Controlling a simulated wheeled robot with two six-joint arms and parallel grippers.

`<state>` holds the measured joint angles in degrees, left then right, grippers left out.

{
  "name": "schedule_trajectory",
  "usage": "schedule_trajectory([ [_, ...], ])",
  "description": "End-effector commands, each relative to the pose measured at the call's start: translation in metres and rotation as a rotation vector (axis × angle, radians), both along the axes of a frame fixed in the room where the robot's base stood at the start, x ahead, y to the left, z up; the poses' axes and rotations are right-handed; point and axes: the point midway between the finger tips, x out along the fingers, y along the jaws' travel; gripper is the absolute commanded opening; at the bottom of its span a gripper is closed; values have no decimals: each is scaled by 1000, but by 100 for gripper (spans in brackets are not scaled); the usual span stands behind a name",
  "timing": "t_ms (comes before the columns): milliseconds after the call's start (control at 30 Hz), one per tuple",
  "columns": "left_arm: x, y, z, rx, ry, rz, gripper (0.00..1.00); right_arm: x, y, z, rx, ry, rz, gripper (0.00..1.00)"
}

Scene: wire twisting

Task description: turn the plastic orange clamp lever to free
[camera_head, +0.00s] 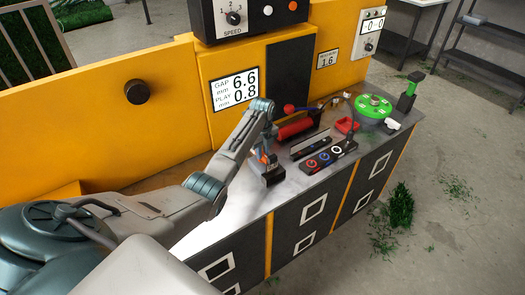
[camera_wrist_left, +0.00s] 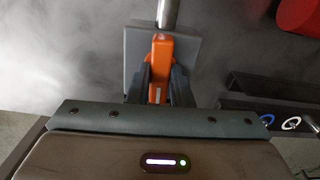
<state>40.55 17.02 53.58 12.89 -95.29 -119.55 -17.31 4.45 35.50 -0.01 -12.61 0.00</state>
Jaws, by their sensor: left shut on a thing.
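The orange clamp lever (camera_wrist_left: 161,62) shows in the left wrist view, in front of a grey block with a metal rod (camera_wrist_left: 168,14) at its top. My left gripper (camera_wrist_left: 160,88) is shut on the lever, with a dark finger on each side of it. In the head view the left gripper (camera_head: 268,168) is at the near part of the bench top, with a bit of the orange lever (camera_head: 262,157) showing beside it. The lower end of the lever is hidden by the gripper body. My right gripper is not in view.
A black panel with coloured round knobs (camera_head: 322,158) lies right of the gripper. Behind it are a red cylinder (camera_head: 295,128), a red tray (camera_head: 347,125) and a green-topped round device (camera_head: 373,106). A yellow wall (camera_head: 110,115) closes the back; the bench's near-left top is bare.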

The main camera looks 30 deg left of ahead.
Motion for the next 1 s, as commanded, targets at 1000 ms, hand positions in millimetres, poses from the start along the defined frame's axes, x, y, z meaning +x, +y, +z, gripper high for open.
schedule_trajectory([
  [1000,1,0,4,0,-2,883,0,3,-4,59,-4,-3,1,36],
])
